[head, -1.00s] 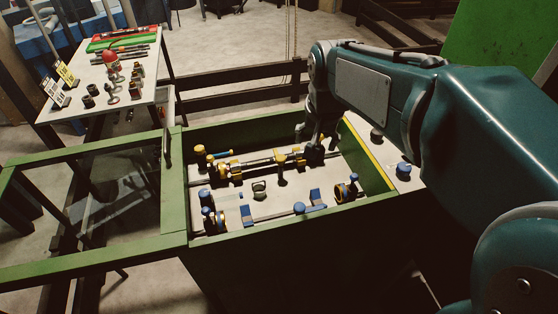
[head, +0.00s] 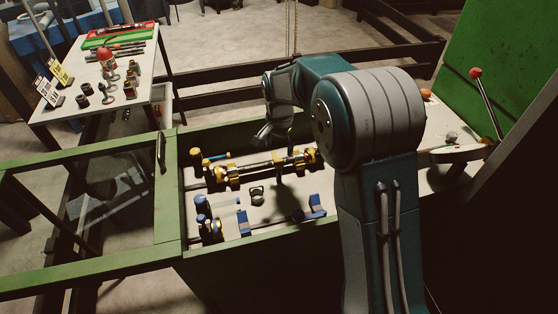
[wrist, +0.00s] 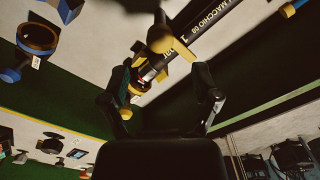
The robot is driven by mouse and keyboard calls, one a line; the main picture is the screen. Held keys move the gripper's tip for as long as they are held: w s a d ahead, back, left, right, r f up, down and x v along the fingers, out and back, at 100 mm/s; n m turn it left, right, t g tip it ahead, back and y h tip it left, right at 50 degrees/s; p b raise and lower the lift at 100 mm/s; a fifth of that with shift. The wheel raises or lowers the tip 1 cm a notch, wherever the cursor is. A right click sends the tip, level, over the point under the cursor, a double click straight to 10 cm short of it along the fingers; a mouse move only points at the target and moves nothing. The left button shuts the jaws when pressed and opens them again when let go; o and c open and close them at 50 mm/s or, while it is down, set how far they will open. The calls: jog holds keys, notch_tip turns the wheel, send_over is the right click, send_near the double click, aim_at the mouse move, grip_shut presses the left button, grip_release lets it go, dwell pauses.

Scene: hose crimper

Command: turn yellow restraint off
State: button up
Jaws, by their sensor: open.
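The yellow restraint parts (head: 232,176) sit along a dark bar (head: 262,167) in the back half of the green box, with more yellow parts at the bar's right end. In the wrist view, a yellow arm with a round knob (wrist: 159,40) crosses the lettered bar (wrist: 215,20) just beyond my fingertips. My gripper (wrist: 163,78) is open and empty; no contact with the yellow knob shows. In the head view my gripper (head: 268,135) hangs above the back of the bar, its fingers hard to make out. Whether the restraint is on or off I cannot tell.
The green box (head: 180,200) has walls around the bars. Blue fittings (head: 245,222) stand in its front half. A glass-panelled green lid (head: 100,195) lies open at left. A lever with a red knob (head: 475,73) stands at right. A side table (head: 95,75) holds several fittings.

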aim_at(279, 161)
notch_tip(279, 161, down, 6)
jog(key=shift+a+f, duration=0.1)
grip_shut()
